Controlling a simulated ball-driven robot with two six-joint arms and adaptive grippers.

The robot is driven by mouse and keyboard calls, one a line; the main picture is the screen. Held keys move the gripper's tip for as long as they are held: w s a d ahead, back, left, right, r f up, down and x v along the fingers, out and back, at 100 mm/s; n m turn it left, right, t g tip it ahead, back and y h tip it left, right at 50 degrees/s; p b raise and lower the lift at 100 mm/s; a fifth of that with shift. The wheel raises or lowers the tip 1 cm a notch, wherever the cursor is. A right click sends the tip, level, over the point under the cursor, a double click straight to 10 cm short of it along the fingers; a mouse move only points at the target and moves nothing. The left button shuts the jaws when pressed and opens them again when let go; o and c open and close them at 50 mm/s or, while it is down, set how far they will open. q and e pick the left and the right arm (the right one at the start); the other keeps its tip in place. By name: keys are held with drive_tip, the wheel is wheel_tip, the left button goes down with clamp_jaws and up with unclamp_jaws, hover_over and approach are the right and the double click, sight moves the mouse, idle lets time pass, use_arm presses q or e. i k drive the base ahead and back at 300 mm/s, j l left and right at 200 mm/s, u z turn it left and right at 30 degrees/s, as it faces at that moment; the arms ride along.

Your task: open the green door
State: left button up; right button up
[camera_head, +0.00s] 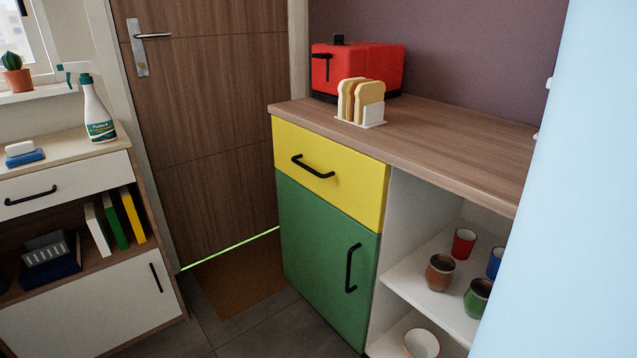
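The green door (315,258) is the lower front of the wooden-topped cabinet in the middle of the view. It looks shut, flush with the cabinet front. Its black vertical handle (351,268) is near the door's right edge. A yellow drawer (345,186) with a black handle (312,166) sits directly above it and looks shut. Neither of my grippers is in view.
Open shelves (428,270) with several cups adjoin the green door on the right. A light blue surface (565,200) fills the right edge. A white cabinet (95,310) stands at left. A brown mat (240,275) and bare tiled floor (255,330) lie between.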

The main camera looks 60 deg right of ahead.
sight(329, 257)
drive_tip(key=z, duration=1.8)
